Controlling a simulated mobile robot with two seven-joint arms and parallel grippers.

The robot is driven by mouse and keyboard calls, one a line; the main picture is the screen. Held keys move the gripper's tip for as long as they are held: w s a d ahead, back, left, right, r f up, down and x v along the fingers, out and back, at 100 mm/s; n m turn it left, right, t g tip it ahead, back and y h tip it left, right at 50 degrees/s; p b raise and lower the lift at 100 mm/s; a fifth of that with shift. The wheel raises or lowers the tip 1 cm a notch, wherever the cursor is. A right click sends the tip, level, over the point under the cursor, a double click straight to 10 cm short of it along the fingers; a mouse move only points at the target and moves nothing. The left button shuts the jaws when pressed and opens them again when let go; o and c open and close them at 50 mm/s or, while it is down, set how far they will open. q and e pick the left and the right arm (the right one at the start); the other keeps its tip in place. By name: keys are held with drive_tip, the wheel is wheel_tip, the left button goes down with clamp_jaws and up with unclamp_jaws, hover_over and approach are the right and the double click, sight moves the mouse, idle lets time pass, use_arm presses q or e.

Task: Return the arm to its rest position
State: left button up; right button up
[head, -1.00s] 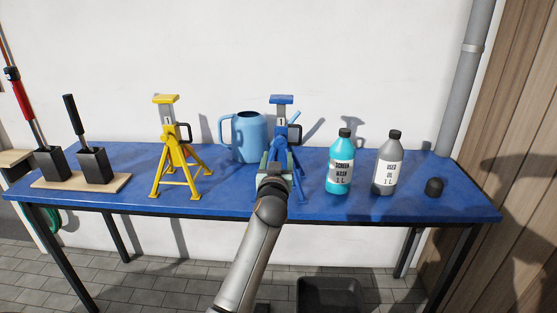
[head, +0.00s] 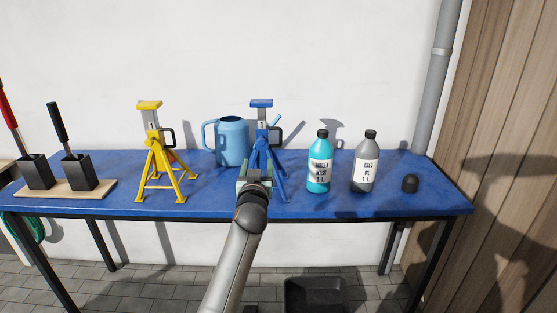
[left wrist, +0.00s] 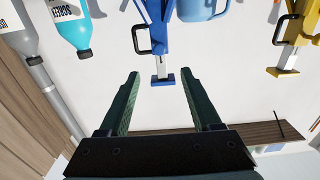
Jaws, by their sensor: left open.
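My left gripper (head: 256,172) is in front of the blue jack stand (head: 262,140) at the middle of the blue bench. In the left wrist view its two green fingers (left wrist: 160,95) are spread apart with nothing between them touching either finger. The blue jack stand (left wrist: 158,35) shows beyond the fingers, upside down in that view. My arm comes up from the bottom of the head view and hides part of the bench's front edge. My right gripper is not in view.
A dark bin (head: 315,293) is below.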

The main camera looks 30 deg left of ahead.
use_arm(q)
drive_tip(key=s+d+f+m+g+h+p, duration=0.1)
drive_tip(key=s+d+f+m+h, duration=0.15)
drive_tip(key=s+d+f, duration=0.4)
drive_tip(key=s+d+f+m+g+h, duration=0.1)
drive_tip(key=s+d+f+m+h, duration=0.2)
drive_tip(key=s+f, duration=0.65)
drive_tip(key=s+d+f+m+g+h+p, duration=0.1)
drive_tip(key=s+d+f+m+g+h, duration=0.2)
drive_tip(key=d+f, duration=0.65)
drive_tip(key=s+d+f+h, duration=0.1)
drive_tip(key=s+f, duration=0.3)
drive_tip(key=s, duration=0.4)
drive_tip(key=s+d+f+g+h, duration=0.1)
drive_tip(key=s+d+f+h, duration=0.1)
drive_tip(key=s, duration=0.5)
drive_tip(key=shift+s+d+f, duration=0.4)
drive_tip(key=shift+d+f, duration=0.5)
drive_tip(key=shift+d, duration=0.1)
drive_tip(key=shift+n, duration=0.25)
